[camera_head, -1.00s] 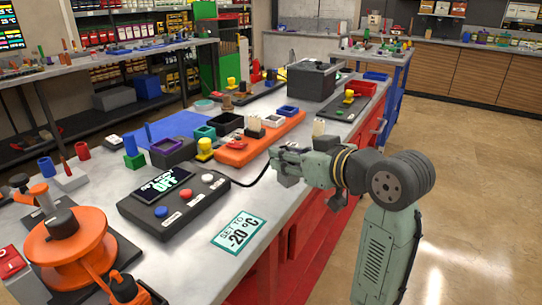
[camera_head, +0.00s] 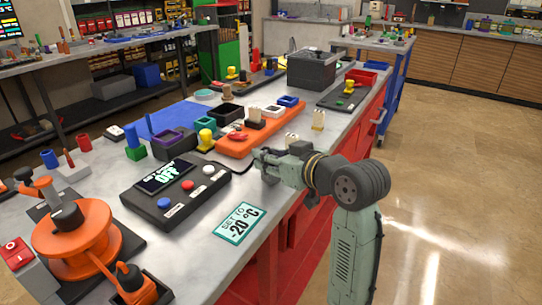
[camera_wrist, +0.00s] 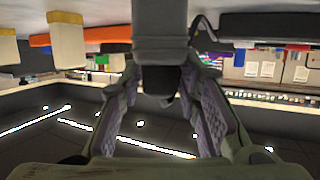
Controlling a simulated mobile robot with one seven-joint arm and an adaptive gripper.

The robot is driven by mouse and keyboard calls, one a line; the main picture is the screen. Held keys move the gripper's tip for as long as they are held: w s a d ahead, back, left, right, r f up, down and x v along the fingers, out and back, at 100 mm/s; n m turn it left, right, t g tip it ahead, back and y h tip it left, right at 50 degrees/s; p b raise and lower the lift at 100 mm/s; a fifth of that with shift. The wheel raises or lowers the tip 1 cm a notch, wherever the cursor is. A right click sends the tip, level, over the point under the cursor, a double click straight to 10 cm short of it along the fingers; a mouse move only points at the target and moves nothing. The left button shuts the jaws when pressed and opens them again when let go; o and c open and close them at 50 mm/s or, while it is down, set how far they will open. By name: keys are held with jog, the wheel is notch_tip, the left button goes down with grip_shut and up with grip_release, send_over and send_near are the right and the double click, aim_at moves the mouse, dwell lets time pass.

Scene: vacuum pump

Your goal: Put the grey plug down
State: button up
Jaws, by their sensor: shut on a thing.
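The grey plug (camera_wrist: 160,45) shows in the wrist view as a dark grey stepped cylinder between the two fingers of my gripper (camera_wrist: 165,95). The fingers are shut on it, and part of it is cut off by the top edge. In the head view my gripper (camera_head: 262,165) is over the front edge area of the grey worktable (camera_head: 255,190), right of the black control box. The plug is small and hard to make out there. I cannot tell whether it touches the table.
The black control box (camera_head: 172,192) with a display reading OFF stands left of my gripper. A "SET TO -20 °C" sign (camera_head: 239,222) lies in front. An orange tray (camera_head: 258,133) and a cream block (camera_head: 318,119) are behind. An orange machine (camera_head: 75,240) stands at lower left.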

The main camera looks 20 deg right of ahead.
jog(key=o, duration=1.2)
jog(key=shift+f, duration=0.1)
jog(key=b+v, duration=0.2)
jog(key=v, duration=1)
